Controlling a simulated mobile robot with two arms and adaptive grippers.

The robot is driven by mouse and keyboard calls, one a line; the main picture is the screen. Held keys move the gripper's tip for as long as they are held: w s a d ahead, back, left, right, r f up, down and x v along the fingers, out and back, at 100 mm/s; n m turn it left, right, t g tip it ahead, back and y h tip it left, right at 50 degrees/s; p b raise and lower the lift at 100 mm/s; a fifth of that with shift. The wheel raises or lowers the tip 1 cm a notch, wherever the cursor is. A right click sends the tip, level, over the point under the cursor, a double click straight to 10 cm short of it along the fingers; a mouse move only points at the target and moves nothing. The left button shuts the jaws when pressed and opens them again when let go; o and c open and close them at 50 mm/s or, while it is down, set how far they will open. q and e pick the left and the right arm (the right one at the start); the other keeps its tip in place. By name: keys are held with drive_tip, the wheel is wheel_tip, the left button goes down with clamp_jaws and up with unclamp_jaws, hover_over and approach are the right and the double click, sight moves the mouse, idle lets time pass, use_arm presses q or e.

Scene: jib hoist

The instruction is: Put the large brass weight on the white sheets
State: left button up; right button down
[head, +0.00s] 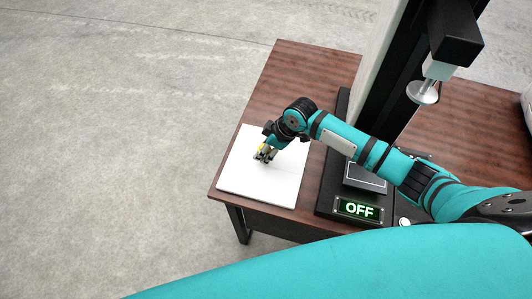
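The white sheets (240,176) lie as a flat stack at the left front corner of the dark wood table. My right gripper (264,155) points down over the middle of the stack, its arm coming in from the right. A small yellow patch shows at its fingers. I cannot tell whether this is part of the brass weight or of the gripper, nor whether the fingers are open or shut. No whole brass weight can be made out. My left gripper is out of view.
A black machine with a tall column (395,75) and a silver disc (422,92) stands right of the sheets. Its display (358,209) reads OFF. Bare table (300,75) lies behind the sheets. Open concrete floor lies to the left.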

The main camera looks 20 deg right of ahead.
drive_tip(key=shift+s+f, duration=0.15)
drive_tip(key=shift+f, duration=1.25)
drive_tip(key=c, duration=0.7)
unclamp_jaws()
drive_tip(key=shift+s+d+f, duration=0.1)
drive_tip(key=shift+o, duration=0.2)
drive_tip(key=v, duration=1.2)
